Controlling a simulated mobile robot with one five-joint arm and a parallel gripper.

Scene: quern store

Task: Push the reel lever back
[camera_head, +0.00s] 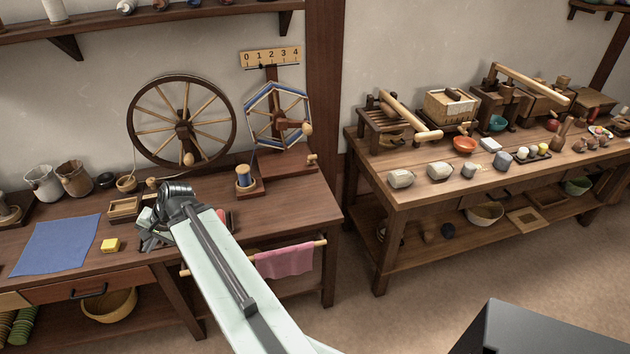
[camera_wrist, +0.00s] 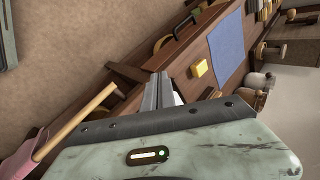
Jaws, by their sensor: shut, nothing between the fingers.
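The reel (camera_head: 279,115), a six-sided frame wound with blue and pale yarn, stands at the back right of the left workbench. A small wooden peg (camera_head: 311,158), perhaps the lever, stands at the right end of the reel's base (camera_head: 287,165). The reel is not in the wrist view. My gripper (camera_head: 150,240) is shut and empty over the front of the bench, well left of the reel and nearer the front edge. Its closed fingers (camera_wrist: 158,90) also show in the wrist view.
A spinning wheel (camera_head: 182,125) stands left of the reel. A blue spool (camera_head: 244,176) stands before the reel. A yellow block (camera_head: 110,245) and a blue cloth (camera_head: 55,245) lie left of my gripper. A rail with a pink cloth (camera_head: 285,262) juts out in front.

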